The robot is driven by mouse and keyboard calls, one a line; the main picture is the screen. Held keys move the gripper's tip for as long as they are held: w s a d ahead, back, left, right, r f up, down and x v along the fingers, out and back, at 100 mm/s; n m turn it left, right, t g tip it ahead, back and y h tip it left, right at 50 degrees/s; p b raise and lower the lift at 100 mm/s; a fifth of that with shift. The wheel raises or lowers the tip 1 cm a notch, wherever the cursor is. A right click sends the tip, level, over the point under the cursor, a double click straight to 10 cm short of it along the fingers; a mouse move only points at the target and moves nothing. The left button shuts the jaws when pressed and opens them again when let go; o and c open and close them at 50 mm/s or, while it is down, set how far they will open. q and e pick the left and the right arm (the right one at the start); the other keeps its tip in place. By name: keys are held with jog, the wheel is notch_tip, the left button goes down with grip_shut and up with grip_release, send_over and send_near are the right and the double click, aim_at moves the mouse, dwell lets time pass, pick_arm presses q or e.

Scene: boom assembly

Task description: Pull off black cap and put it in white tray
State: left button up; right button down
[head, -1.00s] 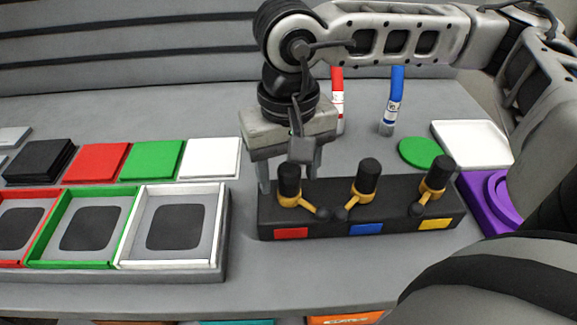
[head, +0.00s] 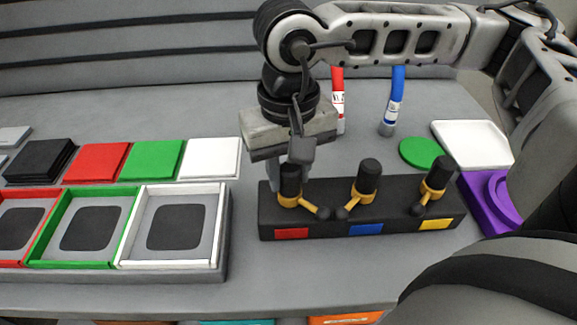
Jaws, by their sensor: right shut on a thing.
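Three black caps stand upright in yellow holders on a black block (head: 330,232). The left cap (head: 290,182) is above the red label, the middle cap (head: 367,176) above the blue label and the right cap (head: 440,172) above the yellow label. My right gripper (head: 291,172) points down from above and is shut on the left cap, which still sits in its yellow holder. Its fingers hide part of that cap. A white-rimmed tray (head: 222,226) is left of the block. A flat white tray-like piece (head: 473,143) lies at the back right. My left gripper is not in view.
Red (head: 22,265) and green (head: 72,265) trays adjoin the white-rimmed one. Black, red, green and white lids lie behind them. Red (head: 338,95) and blue (head: 393,98) tubes stand behind the block. A green disc (head: 421,153) and purple piece (head: 488,203) lie right.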

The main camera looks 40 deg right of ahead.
jog(key=shift+r, duration=0.2)
jog(key=shift+r+p, duration=1.3)
jog(key=shift+r, duration=1.05)
